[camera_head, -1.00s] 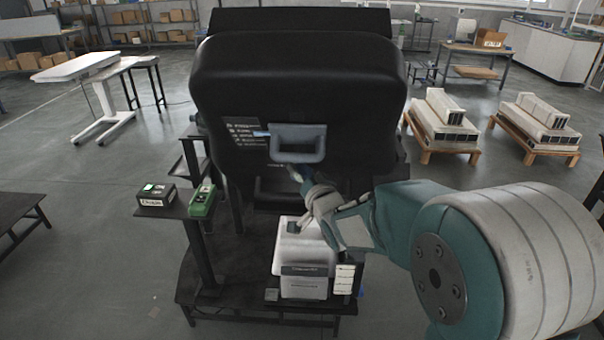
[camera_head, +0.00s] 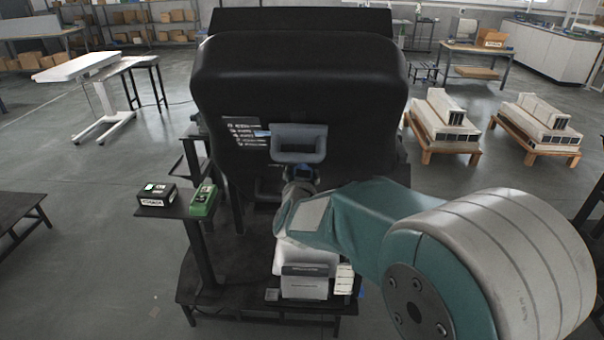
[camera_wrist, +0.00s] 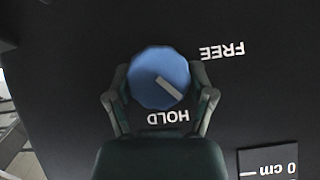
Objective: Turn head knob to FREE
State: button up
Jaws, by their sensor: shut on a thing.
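The blue head knob (camera_wrist: 158,76) sits on a black panel in the wrist view, with a pale pointer line on its face. The line points to the lower right, between the upside-down words HOLD (camera_wrist: 168,117) and FREE (camera_wrist: 222,52). My gripper (camera_wrist: 162,82) has a finger on each side of the knob and is shut on it. In the head view, my teal and white arm reaches from the right to below the grey handle (camera_head: 299,142) of the large black unit (camera_head: 298,75). My fingers and the knob are not clear there.
A scale marked 0 cm (camera_wrist: 268,163) shows on the panel. A white box (camera_head: 304,282) stands under my arm on a low dark platform. A green device (camera_head: 202,200) and a black box (camera_head: 157,196) sit on a small stand at left.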

jog(key=h, duration=0.4)
jog(key=shift+a+f+n, duration=0.2)
jog(key=shift+f+n, duration=0.05)
jog(key=shift+n, duration=0.05)
jog(key=h, duration=0.3)
jog(key=shift+g+h, duration=0.3)
jog(key=shift+h, duration=0.1)
jog(key=h, duration=0.3)
jog(key=shift+w+n+h, duration=0.1)
jog(key=shift+n+h, duration=0.2)
jog(key=shift+n, duration=0.1)
jog(key=shift+g+h, duration=0.5)
jog(key=shift+h, duration=0.9)
jog(key=o, duration=0.9)
jog(key=shift+c, duration=0.2)
jog(key=shift+o, duration=1.2)
jog(key=shift+a, duration=0.25)
